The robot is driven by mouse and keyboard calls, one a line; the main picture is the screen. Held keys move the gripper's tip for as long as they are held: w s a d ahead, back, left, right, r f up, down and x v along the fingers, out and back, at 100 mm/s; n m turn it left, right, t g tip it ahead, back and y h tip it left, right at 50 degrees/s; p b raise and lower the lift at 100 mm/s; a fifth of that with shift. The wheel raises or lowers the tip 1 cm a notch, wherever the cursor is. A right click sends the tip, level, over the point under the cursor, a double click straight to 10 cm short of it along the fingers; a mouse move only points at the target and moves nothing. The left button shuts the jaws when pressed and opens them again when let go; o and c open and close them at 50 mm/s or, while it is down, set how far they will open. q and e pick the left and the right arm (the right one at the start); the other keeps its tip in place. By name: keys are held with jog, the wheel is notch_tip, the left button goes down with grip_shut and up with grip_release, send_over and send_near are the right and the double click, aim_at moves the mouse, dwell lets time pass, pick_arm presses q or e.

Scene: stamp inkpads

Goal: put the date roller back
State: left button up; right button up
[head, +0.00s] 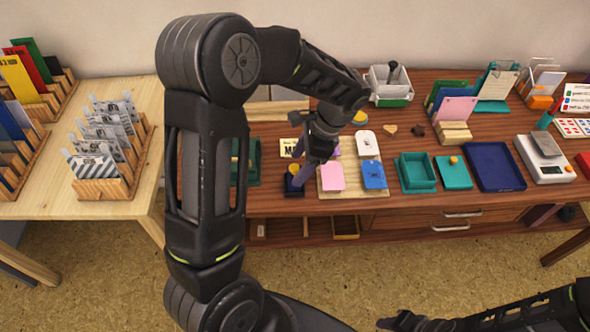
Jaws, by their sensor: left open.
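I cannot pick out the date roller for certain. A small dark blue stand (293,187) with a yellow part on it stands on the table, just below and left of my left gripper (316,155). The gripper points down over the table front and is open. A purple piece shows beside its fingers, partly hidden by them; I cannot tell what it belongs to. My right gripper (400,321) is low at the bottom right, away from the table, and its jaws are too dark to read.
A wooden board (345,194) with pink, blue and white tags lies right of the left gripper. Beyond are a teal tray (402,179), a navy tray (521,185) and a white scale (530,168). A white bin (404,90) stands behind. Card racks stand on the left table.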

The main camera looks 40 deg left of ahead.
pick_arm(q)
jog(key=v, duration=0.8)
jog(key=shift+r, duration=0.2)
dwell(0.4)
